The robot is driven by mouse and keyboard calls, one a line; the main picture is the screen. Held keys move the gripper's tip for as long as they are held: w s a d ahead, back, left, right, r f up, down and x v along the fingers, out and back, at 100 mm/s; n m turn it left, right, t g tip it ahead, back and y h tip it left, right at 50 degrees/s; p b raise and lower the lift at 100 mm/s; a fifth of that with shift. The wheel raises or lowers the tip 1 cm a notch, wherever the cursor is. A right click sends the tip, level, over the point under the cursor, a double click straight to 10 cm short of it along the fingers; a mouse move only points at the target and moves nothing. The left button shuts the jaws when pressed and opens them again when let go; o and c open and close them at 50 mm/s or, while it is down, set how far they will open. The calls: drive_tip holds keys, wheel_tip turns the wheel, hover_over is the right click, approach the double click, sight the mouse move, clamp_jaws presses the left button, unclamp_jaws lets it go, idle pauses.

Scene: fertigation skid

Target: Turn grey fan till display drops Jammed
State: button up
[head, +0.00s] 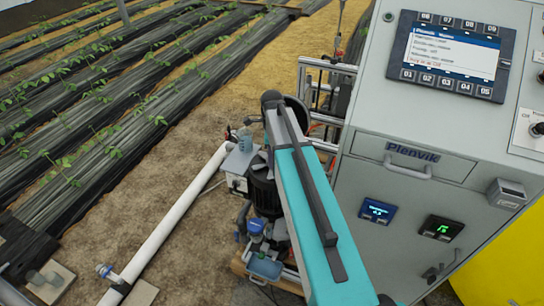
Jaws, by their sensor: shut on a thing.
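The control display (450,55) on the grey cabinet shows a blue header, several dark lines and one red line at the bottom; the wording is too small to read surely. A dark pump motor (264,196) stands left of the cabinet, partly covered by my teal arm. My arm reaches forward over the motor. My gripper is hidden behind the arm, so its jaws and anything between them do not show.
The cabinet (400,218) fills the right, with a handle (408,171) and two small lit meters (377,211). A white pipe (175,230) runs along the ground at left. A metal frame (326,70) stands behind the arm. Planted rows lie at upper left; bare soil is open between.

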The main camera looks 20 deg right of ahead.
drive_tip(key=shift+m, duration=1.9)
drive_tip(key=o, duration=1)
drive_tip(key=shift+o, duration=0.2)
drive_tip(key=shift+r, duration=0.1)
wheel_tip(320, 180, up, 14)
drive_tip(key=b, duration=0.2)
drive_tip(key=shift+f, duration=0.2)
